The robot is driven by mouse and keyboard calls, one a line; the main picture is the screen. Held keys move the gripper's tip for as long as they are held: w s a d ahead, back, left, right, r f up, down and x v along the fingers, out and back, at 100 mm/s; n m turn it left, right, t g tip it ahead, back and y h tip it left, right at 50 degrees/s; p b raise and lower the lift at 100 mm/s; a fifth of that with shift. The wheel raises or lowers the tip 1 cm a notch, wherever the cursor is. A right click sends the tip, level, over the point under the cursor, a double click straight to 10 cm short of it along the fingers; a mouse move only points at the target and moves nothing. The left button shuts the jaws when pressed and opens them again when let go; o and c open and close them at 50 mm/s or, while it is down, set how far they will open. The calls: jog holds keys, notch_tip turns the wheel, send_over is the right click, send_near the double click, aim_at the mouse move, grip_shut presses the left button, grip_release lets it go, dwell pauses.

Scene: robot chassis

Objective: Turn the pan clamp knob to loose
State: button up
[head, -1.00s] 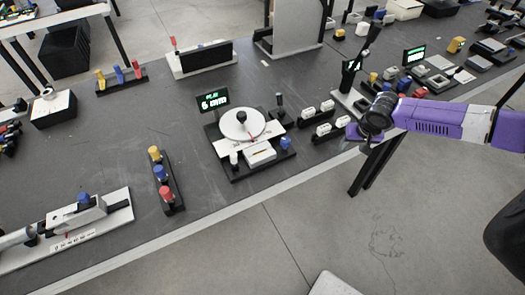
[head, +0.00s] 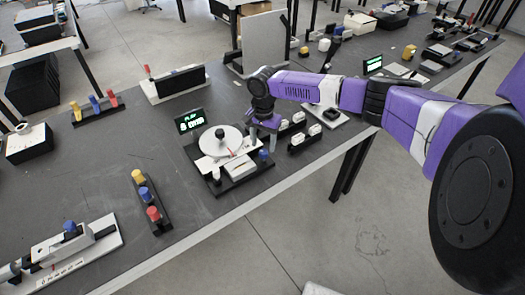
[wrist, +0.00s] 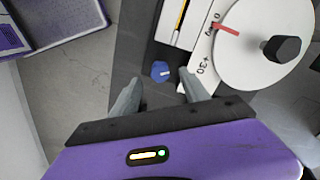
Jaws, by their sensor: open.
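The pan unit has a white round dial (head: 221,140) with a black knob (head: 220,132) and a red pointer, next to a scale plate. The dial fills the upper right of the wrist view (wrist: 242,65). A small blue knob (head: 263,155) with a pale mark is at the unit's right front corner; I take it as the clamp knob. In the wrist view the blue knob (wrist: 160,71) appears between my fingertips. My gripper (head: 263,132) is open and empty, pointing down, above and slightly behind the knob. Contact is not visible.
A lit display (head: 190,121) stands behind the dial. Blocks of white rockers (head: 304,141) stand close to the right of the unit. A strip with yellow, blue and red knobs (head: 146,196) is to the left. The table front edge is close, with open floor beyond.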

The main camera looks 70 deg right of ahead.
aim_at(264, 152)
jog(key=shift+d+f, duration=0.1)
jog(key=shift+f, duration=2.15)
grip_shut()
